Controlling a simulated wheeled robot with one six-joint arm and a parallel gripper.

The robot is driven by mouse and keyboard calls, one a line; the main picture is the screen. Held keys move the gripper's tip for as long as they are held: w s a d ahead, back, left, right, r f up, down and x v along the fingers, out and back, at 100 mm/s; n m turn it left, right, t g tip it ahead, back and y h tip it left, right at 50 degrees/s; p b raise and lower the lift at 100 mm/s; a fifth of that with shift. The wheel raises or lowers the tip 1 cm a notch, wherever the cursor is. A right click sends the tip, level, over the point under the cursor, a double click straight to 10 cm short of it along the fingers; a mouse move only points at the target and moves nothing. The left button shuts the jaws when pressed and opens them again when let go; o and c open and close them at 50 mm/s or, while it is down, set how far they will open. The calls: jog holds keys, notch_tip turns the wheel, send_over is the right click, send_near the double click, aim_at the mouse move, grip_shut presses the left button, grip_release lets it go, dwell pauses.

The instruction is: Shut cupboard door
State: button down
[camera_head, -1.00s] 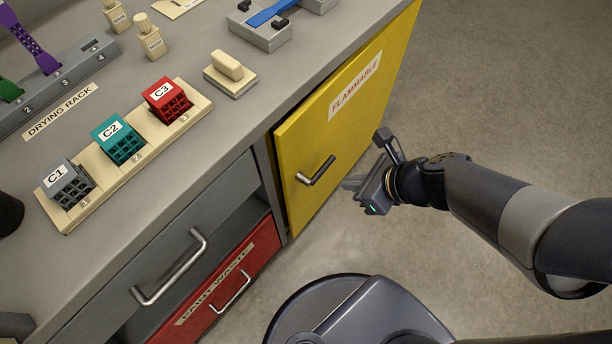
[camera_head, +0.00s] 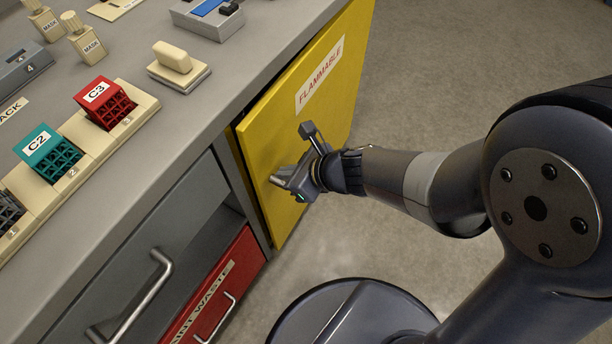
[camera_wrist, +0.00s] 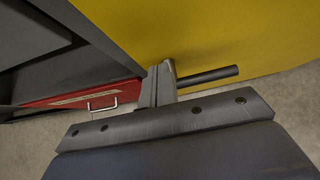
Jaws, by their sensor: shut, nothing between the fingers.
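The yellow cupboard door (camera_head: 330,115) has a FLAMMABLE label and stands slightly ajar, with a dark gap along its left edge in the head view. My gripper (camera_head: 278,181) is shut and empty, at the door's lower left front. In the wrist view the dark bar handle (camera_wrist: 208,77) runs to the right just beside my shut fingertips (camera_wrist: 160,72), with the yellow door face behind. I cannot tell whether the fingers touch the handle or the door.
Left of the door are a grey drawer (camera_head: 150,270) and a red waste drawer (camera_head: 215,290), both with bar handles. The grey worktop (camera_head: 215,85) above carries a rack of lattice blocks (camera_head: 105,103) and an eraser-like block (camera_head: 178,65).

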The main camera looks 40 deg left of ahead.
jog(key=shift+s+a+r, duration=0.1)
jog(key=shift+s+a, duration=0.05)
jog(key=shift+a, duration=0.45)
jog(key=shift+s+a, duration=0.1)
jog(key=shift+a, duration=0.45)
